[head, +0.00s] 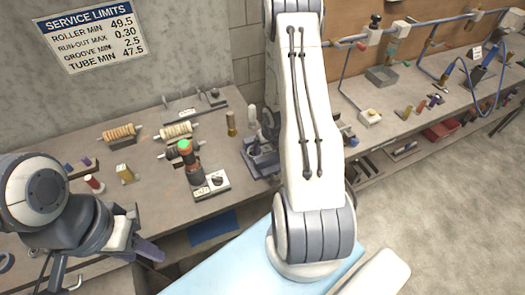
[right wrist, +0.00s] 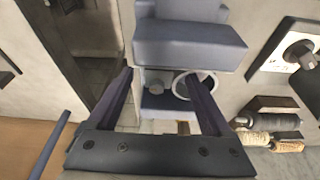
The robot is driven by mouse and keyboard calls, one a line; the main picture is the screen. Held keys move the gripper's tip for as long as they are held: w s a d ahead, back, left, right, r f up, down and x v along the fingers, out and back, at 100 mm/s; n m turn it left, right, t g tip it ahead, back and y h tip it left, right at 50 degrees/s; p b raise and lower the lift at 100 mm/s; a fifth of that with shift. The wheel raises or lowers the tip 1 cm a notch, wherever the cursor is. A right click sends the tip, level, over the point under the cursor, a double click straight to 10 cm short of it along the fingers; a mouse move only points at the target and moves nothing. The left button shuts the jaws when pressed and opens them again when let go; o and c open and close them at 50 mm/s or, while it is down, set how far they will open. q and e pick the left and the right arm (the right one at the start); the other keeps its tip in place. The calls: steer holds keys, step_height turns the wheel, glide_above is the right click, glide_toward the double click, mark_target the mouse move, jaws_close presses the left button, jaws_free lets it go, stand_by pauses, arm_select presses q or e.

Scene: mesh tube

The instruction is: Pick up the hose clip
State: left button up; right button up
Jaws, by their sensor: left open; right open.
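A pale ring (right wrist: 213,84), possibly the hose clip, shows in the right wrist view at the blue-grey vise-like block (right wrist: 190,42). A small grey round knob is just left of it. My right gripper (right wrist: 158,82) is open, its two dark fingers pointing at the block; I cannot tell how far off they are. My left gripper (head: 138,248) is open and empty at the bench's front edge, at lower left. I cannot make out the clip in the head view.
A second bench (head: 400,95) at right holds blue tubing. The floor (head: 430,200) at right is clear.

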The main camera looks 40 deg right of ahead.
jaws_close()
steer(key=shift+r, duration=0.2)
